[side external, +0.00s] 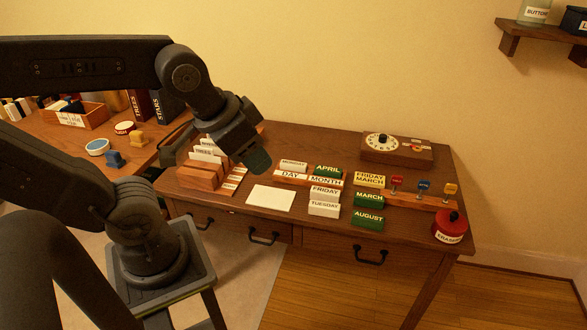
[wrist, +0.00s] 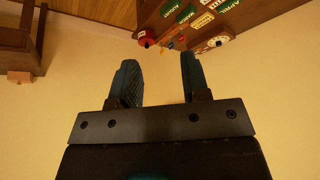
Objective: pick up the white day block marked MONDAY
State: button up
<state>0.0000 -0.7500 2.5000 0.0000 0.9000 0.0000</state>
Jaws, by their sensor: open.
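The white day block marked MONDAY (side external: 293,166) stands in the DAY part of the wooden holder (side external: 290,180) on the desk, left of the green APRIL block (side external: 327,170). APRIL also shows in the wrist view (wrist: 229,5), where I cannot make out MONDAY. My gripper (side external: 258,162) hangs above the desk, to the left of MONDAY and apart from it. In the wrist view the two fingers (wrist: 160,82) are spread with nothing between them.
White FRIDAY (side external: 325,194) and TUESDAY (side external: 324,209) blocks and green MARCH (side external: 368,200) and AUGUST (side external: 368,217) blocks lie in front. A wooden card box (side external: 200,178) stands left. A dial box (side external: 397,150) stands behind; a red round piece (side external: 450,226) sits right.

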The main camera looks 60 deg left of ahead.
jog(key=shift+o, duration=0.3)
jog(key=o, duration=0.3)
